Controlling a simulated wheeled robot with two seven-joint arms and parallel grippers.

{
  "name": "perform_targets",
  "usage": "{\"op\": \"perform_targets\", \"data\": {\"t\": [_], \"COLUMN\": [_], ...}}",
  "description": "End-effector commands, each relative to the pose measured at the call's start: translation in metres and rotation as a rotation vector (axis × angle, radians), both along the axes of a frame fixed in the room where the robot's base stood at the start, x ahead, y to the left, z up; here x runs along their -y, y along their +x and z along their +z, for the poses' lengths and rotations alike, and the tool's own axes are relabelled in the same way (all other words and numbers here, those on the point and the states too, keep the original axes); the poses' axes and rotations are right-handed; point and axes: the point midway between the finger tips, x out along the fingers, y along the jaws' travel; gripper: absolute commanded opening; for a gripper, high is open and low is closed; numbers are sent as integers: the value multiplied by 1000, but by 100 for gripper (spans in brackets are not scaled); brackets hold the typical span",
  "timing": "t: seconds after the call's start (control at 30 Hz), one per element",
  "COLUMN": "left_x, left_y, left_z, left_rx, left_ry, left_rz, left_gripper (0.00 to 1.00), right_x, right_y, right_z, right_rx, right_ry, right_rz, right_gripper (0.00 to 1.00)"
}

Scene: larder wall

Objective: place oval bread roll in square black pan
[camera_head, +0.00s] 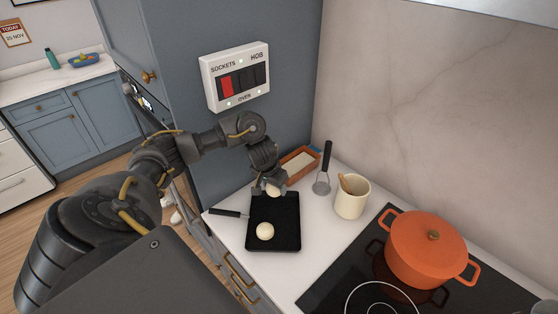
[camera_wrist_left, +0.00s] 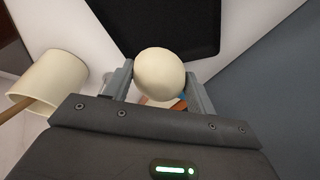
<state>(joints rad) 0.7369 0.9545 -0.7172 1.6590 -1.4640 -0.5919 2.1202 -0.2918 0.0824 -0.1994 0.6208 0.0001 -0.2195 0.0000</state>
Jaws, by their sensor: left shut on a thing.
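My left gripper (camera_head: 268,186) is shut on a pale, rounded oval bread roll (camera_head: 274,191), holding it at the far edge of the square black pan (camera_head: 288,237). In the left wrist view the roll (camera_wrist_left: 160,76) sits between the two fingers of the left gripper (camera_wrist_left: 160,88), and part of the black pan (camera_wrist_left: 155,25) shows beyond it. I cannot tell the exact height of the roll over the pan. Another pale round roll (camera_head: 265,231) lies inside the pan. My right gripper is not in view.
The pan's handle (camera_head: 225,212) points left. Behind are a brown tray (camera_head: 300,164), a dark-handled utensil (camera_head: 323,170) and a cream crock (camera_head: 351,197), also in the left wrist view (camera_wrist_left: 48,80). An orange pot (camera_head: 430,250) stands on the black hob (camera_head: 330,294) at right.

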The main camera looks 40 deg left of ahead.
Motion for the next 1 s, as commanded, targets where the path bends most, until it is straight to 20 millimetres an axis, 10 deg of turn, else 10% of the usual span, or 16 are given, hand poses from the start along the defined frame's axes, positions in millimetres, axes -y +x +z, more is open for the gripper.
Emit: {"op": "perform_targets", "data": {"t": [0.27, 0.6, 1.0], "left_x": [1, 0, -1], "left_y": [7, 7, 8], "left_z": [-53, -72, -99], "left_rx": [-16, -18, -14], "left_ry": [-3, -2, -1], "left_rz": [6, 5, 4], "left_gripper": [33, 33, 33], "right_x": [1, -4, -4], "right_y": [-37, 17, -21], "right_z": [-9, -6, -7], "right_rx": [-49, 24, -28], "right_ry": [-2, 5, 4], "right_rz": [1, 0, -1], "right_gripper": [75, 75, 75]}}
